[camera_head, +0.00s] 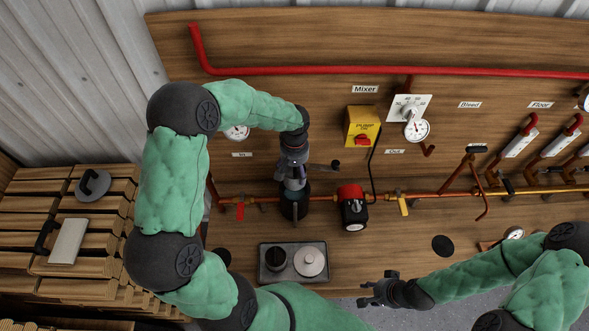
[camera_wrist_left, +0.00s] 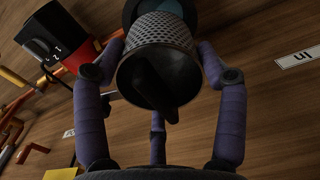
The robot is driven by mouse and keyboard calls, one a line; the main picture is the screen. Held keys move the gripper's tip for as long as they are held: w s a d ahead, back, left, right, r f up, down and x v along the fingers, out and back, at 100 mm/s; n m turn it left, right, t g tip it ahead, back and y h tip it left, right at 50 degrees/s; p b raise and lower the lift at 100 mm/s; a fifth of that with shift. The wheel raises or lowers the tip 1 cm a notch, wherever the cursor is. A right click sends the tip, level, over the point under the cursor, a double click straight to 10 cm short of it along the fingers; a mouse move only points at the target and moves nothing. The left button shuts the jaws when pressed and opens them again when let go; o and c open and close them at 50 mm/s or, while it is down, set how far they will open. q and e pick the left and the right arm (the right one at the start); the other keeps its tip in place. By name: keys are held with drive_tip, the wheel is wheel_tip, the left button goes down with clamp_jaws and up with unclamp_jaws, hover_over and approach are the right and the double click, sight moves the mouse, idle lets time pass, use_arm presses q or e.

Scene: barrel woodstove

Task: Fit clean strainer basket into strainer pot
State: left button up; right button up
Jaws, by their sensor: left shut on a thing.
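My left gripper (camera_head: 293,178) is shut on the strainer basket (camera_wrist_left: 163,32), directly above the strainer pot. In the left wrist view (camera_wrist_left: 160,85) the basket has grey mesh walls and a dark near end, held between purple fingers. The dark strainer pot (camera_head: 294,207) sits on the pipe in the head view, its top partly hidden by my gripper. In the wrist view a dark round rim with a teal inside (camera_wrist_left: 170,8) shows behind the basket's far end. I cannot tell how far the basket is inside it. My right gripper (camera_head: 374,290) is open and empty at lower right.
A red and black pump (camera_head: 352,206) stands just right of the pot. A dark tray (camera_head: 293,279) in front holds a dark cup (camera_head: 276,259) and a pale round piece (camera_head: 310,262). Pipes and valves line the wooden board. Slatted wood (camera_head: 70,270) is at left.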

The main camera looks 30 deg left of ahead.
use_arm(q)
drive_tip(key=shift+f+b, duration=4.05)
drive_tip(key=shift+f, duration=0.95)
idle(0.9)
drive_tip(key=o, duration=1.5)
drive_tip(key=shift+r, duration=0.15)
drive_tip(key=shift+r+p, duration=1.95)
drive_tip(key=shift+r, duration=0.95)
